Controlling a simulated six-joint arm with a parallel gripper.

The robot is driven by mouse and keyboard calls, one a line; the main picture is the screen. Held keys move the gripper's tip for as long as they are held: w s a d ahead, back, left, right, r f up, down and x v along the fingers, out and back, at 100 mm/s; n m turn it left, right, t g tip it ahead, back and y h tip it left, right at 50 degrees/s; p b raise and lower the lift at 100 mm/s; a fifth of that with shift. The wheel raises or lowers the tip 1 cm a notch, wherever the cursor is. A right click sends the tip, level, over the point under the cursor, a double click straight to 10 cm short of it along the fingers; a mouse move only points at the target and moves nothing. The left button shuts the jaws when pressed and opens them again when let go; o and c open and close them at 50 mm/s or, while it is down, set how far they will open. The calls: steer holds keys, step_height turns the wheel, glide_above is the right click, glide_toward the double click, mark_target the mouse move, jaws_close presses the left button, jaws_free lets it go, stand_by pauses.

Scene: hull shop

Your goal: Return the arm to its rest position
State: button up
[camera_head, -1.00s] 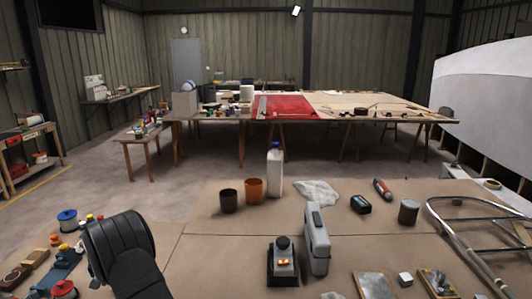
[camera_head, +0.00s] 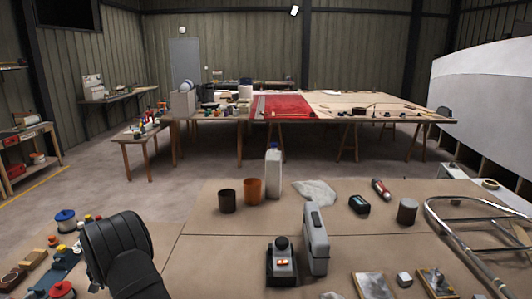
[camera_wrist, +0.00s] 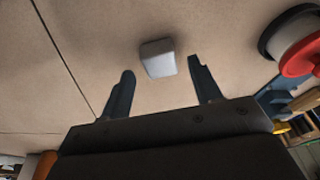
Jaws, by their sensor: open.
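My gripper (camera_wrist: 161,68) is open in the wrist view, with its two dark fingers apart. A small light grey block (camera_wrist: 158,58) shows between and just beyond the fingertips, over the brown bench top (camera_wrist: 90,30). Neither finger appears to touch it, and it seems to lie on the bench. In the head view my black arm stands at the lower left, and the gripper itself is hidden there.
Spools and small parts, including a blue spool (camera_head: 65,220), lie left of my arm. A red-rimmed spool (camera_wrist: 300,50) is at the wrist view's upper right. A grey device (camera_head: 283,265), brown cup (camera_head: 227,201), orange cup (camera_head: 252,191) and white bottle (camera_head: 273,170) stand on the bench.

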steer(key=v, duration=1.1)
steer(key=x, duration=1.2)
steer(key=shift+f, duration=0.3)
step_height(320, 180, up, 5)
steer(key=shift+w+d+f, duration=0.1)
steer(key=shift+w+f, duration=0.05)
steer(key=shift+f, duration=0.05)
steer(key=w+d+r, duration=0.2)
steer(key=d+r, duration=0.5)
steer(key=d, duration=0.5)
steer(key=w+a+r+v, duration=0.1)
steer(key=w+v, duration=0.1)
steer(key=v, duration=0.8)
steer(key=w+d+m, duration=0.3)
steer(key=w+d, duration=0.3)
steer(key=d, duration=0.9)
steer(key=w+d+m+h, duration=0.1)
steer(key=w+d+m, duration=0.2)
steer(key=w+d, duration=0.4)
steer(key=shift+w+d, duration=0.25)
steer(key=shift+d, duration=4.1)
steer(key=shift+o, duration=0.4)
steer(key=shift+f, duration=0.1)
